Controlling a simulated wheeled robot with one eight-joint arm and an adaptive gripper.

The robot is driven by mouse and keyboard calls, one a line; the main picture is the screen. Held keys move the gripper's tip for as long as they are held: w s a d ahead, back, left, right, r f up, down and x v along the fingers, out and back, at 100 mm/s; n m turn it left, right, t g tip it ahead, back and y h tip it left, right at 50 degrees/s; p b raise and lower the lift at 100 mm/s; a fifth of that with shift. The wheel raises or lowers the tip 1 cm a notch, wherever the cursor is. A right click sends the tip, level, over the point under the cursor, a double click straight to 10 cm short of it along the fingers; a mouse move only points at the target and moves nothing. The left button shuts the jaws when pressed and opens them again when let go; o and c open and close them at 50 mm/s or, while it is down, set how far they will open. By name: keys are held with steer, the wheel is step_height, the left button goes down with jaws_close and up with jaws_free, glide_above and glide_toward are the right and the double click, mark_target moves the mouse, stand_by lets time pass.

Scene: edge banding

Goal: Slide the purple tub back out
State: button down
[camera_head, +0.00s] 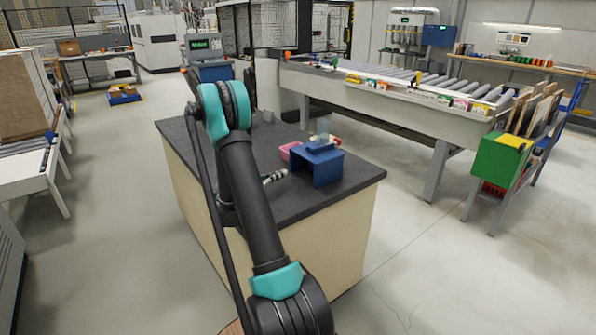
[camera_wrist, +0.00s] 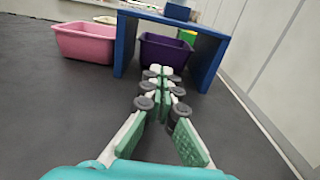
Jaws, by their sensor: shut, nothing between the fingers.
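The purple tub (camera_wrist: 166,51) stands upright on the dark worktop, between the legs of a blue stand (camera_wrist: 126,40) and beneath its top, in the wrist view. In the head view the blue stand (camera_head: 325,168) hides the tub. My gripper (camera_wrist: 160,71) is shut and empty, its fingertips pointing at the tub's near wall and overlapping its lower part in the picture. I cannot tell whether they touch it. In the head view my gripper (camera_head: 275,177) is low over the worktop, left of the stand.
A pink tub (camera_wrist: 85,43) stands left of the stand, close to its left leg. A small blue container (camera_wrist: 178,11) sits on the stand's top. A green object (camera_wrist: 187,37) shows behind the purple tub. The dark worktop (camera_wrist: 60,110) in front is clear.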

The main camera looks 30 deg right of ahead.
steer(key=d, duration=0.9)
steer(key=w+d, duration=0.1)
steer(key=d, duration=0.3)
steer(key=shift+d, duration=0.2)
steer(key=d, duration=0.6)
steer(key=shift+w+d, duration=0.35)
steer(key=shift+d, duration=0.05)
